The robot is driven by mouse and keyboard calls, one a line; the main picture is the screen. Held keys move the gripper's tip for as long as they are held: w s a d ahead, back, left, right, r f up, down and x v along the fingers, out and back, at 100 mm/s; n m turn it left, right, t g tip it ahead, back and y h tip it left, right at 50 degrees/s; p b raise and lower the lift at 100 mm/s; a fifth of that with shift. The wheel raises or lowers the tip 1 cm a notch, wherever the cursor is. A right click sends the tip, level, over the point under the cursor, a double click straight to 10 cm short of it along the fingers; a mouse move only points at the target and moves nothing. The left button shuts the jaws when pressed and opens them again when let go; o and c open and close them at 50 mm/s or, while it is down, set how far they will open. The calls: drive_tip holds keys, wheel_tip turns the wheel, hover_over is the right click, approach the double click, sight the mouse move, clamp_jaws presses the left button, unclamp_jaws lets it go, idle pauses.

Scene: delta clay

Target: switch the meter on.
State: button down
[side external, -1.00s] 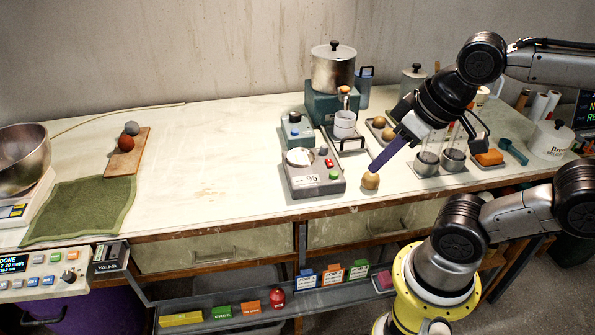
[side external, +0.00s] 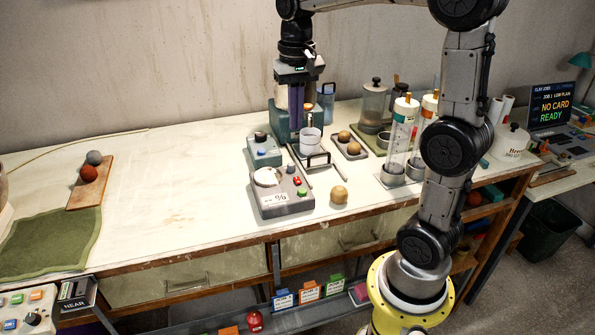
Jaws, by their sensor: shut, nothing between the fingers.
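The meter, which I take to be the grey box (side external: 270,209) marked "%", sits near the table's front edge. It has a round white plate (side external: 266,177) on top, a red button (side external: 297,181) and a green button (side external: 303,193). My gripper (side external: 297,128) has long purple fingers pointing straight down, shut and empty. It is behind the meter and higher in the picture, in front of the teal stand; its exact height is unclear. Whether the meter is on cannot be told.
A small teal device (side external: 264,152) stands just behind the meter. A white cup (side external: 311,141) and a tan ball (side external: 339,195) are to the right. Clear cylinders (side external: 400,140) stand further right. The table left of the meter is mostly clear.

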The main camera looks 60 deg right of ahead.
sight(298, 182)
drive_tip(key=shift+d+f, duration=0.3)
drive_tip(key=shift+f, duration=0.1)
wheel_tip(298, 182, down, 14)
drive_tip(key=shift+s+r, duration=0.1)
idle(0.6)
